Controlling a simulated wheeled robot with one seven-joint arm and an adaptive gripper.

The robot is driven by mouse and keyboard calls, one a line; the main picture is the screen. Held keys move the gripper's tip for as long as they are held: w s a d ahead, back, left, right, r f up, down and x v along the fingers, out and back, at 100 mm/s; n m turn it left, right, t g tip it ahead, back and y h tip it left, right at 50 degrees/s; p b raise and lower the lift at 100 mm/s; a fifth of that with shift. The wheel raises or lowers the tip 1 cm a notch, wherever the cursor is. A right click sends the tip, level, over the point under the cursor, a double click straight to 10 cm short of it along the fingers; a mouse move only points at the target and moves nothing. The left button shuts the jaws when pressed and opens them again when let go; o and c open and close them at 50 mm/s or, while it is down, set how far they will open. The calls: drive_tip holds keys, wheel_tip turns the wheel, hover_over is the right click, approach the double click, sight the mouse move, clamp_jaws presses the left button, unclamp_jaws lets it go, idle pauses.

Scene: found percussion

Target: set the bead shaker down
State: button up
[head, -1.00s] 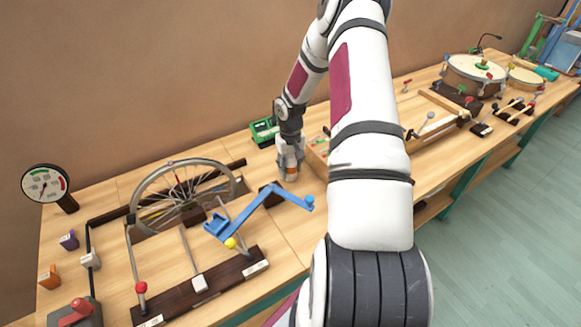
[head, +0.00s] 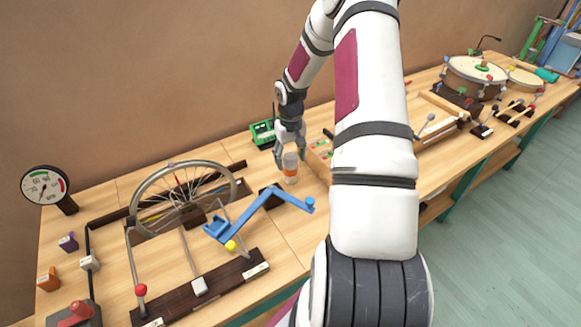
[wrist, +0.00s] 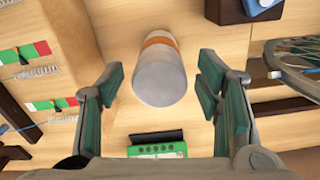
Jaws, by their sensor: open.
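The bead shaker (head: 290,168) is a small whitish cylinder with an orange band. It stands upright on the wooden table in the head view, between the blue crank arm and a wooden box. In the wrist view the shaker (wrist: 160,76) is seen from above, beyond and between the open fingers, touching neither. My gripper (head: 289,152) is open and empty, just behind and above the shaker. It also shows in the wrist view (wrist: 165,100), with its green-padded fingers wide apart.
A green box (head: 263,133) stands behind the gripper. A spoked wheel (head: 180,195) and a blue crank (head: 262,212) lie to the left. A wooden box (head: 319,157) with red and green labels is close on the right. Bare table (head: 290,225) lies in front.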

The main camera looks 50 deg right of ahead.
wheel_tip(320, 180, up, 6)
drive_tip(key=shift+f, duration=0.1)
drive_tip(key=shift+a+r, duration=0.15)
drive_tip(key=shift+r, duration=0.5)
drive_tip(key=s+a+r+n+t+h, duration=0.1)
drive_tip(key=s+a+r, duration=0.1)
drive_tip(key=a+r, duration=0.7)
drive_tip(key=s+a+r+n+t+h, duration=0.1)
drive_tip(key=s+a+r, duration=0.1)
drive_tip(key=a+r, duration=0.8)
drive_tip(key=s+a+r+n+t+y, duration=0.1)
drive_tip(key=s+a+r, duration=0.3)
drive_tip(key=s+a, duration=0.2)
drive_tip(key=s+a+r+n+t+y, duration=0.1)
drive_tip(key=s+a+r, duration=0.4)
drive_tip(key=s, duration=0.5)
drive_tip(key=shift+s+a+n+t, duration=0.25)
drive_tip(key=shift+a+n+t, duration=0.05)
drive_tip(key=shift+a+t, duration=0.35)
drive_tip(key=shift+s, duration=0.1)
